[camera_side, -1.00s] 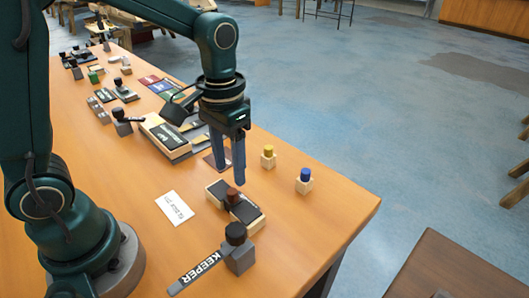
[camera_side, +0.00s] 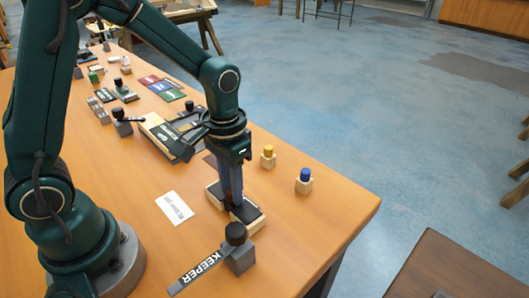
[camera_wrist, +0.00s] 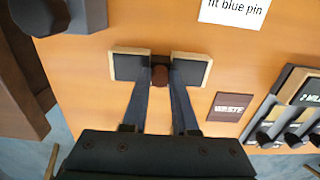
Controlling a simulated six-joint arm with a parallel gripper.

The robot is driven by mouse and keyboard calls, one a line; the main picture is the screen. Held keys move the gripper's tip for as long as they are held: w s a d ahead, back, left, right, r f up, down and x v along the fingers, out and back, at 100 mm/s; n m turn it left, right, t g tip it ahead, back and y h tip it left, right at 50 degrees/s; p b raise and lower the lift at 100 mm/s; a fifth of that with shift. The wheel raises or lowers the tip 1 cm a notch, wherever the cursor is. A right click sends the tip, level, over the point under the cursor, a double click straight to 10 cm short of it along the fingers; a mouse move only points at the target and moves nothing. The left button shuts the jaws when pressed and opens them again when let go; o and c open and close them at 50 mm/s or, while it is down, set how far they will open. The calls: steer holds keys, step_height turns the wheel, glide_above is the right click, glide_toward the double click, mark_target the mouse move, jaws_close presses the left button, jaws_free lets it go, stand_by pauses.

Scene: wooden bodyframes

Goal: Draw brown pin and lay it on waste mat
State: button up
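The brown pin (camera_wrist: 160,75) stands between the two dark-topped halves of a pale wooden frame (camera_wrist: 192,70). The frame also shows in the side view (camera_side: 250,214). My gripper (camera_wrist: 161,80) points down over the frame, with one blue finger on each side of the pin. The fingertips look close to the pin, but I cannot see whether they press on it. In the side view my gripper (camera_side: 232,203) hides the pin. The brown waste mat (camera_wrist: 231,107), lettered WASTE, lies beside the frame and looks empty.
A grey block with a KEEPER arm (camera_side: 239,256) stands close to the frame. A blue-topped peg (camera_side: 304,180) and a yellow-topped peg (camera_side: 268,157) stand towards the table edge. A white card (camera_side: 175,208) reads "fit blue pin". Trays and tools fill the far end.

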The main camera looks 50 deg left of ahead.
steer(key=shift+r, duration=0.65)
jaws_close()
steer(key=shift+r, duration=1.8)
